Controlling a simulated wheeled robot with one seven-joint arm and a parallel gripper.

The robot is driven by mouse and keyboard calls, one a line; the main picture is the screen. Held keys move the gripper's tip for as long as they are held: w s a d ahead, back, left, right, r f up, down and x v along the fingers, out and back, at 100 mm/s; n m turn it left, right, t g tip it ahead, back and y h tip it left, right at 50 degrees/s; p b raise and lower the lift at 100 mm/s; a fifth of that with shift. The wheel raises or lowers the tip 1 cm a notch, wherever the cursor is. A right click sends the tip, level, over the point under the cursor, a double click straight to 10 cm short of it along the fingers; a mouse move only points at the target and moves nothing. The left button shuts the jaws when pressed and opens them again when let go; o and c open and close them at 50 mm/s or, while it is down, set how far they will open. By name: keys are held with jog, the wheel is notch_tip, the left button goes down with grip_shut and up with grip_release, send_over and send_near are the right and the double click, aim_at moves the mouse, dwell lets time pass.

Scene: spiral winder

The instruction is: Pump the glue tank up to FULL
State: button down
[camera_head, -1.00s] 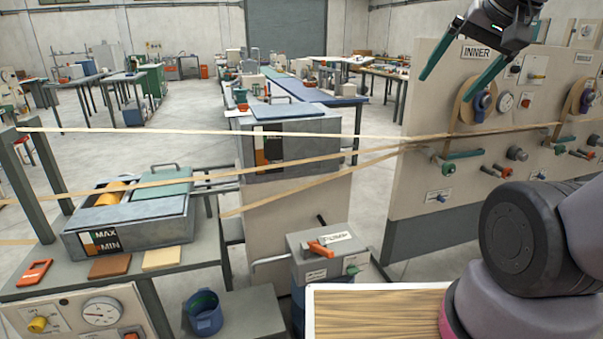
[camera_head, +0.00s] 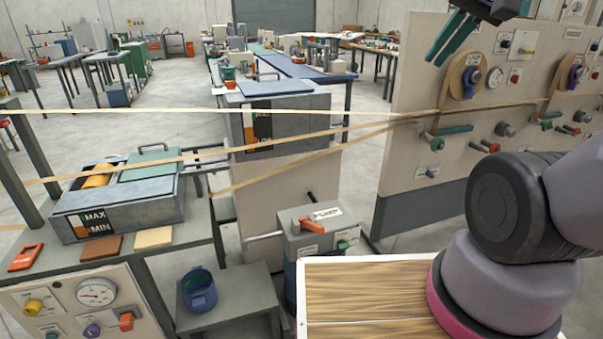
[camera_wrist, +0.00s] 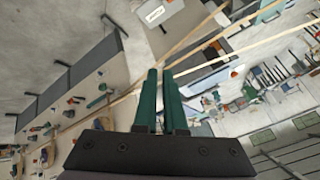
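A grey tank (camera_head: 285,121) with a dark and orange level gauge stands in the middle of the head view, behind tan strands. A second grey tank (camera_head: 150,207) on the left bench has a gauge marked MAX and MIN. I see no readable FULL mark. A grey pump-like box (camera_head: 317,241) with an orange handle (camera_head: 311,226) sits low in the middle. My gripper (camera_head: 437,50) is high at the upper right, in front of the winder panel and far from these. In the wrist view its green fingers (camera_wrist: 160,73) are close together, with only a thin gap and nothing between them.
Tan strands (camera_head: 200,112) cross the middle at several heights. The winder panel (camera_head: 410,150) with knobs and reels stands at the right. A blue bucket (camera_head: 198,290) sits on a low grey stand. A wood-topped surface (camera_head: 370,295) is at the front.

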jog(key=w+a+f+n+g+h, duration=0.2)
jog(key=w+f+n+g+h, duration=0.25)
jog(key=w+f+n, duration=1.05)
jog(key=w+a+f+n+g+y, duration=0.1)
jog(key=a+f, duration=0.3)
jog(key=f, duration=0.6)
jog(key=w+a+f+n+y, duration=0.1)
jog(key=a+f, duration=0.4)
jog(key=f, duration=0.6)
jog(key=w+a+f+n+g+y, duration=0.1)
jog(key=w+a+f+n, duration=0.2)
jog(key=f, duration=0.7)
jog(key=shift+a+f+n+g+y, duration=0.4)
jog(key=shift+a+n, duration=0.6)
jog(key=shift+a, duration=0.15)
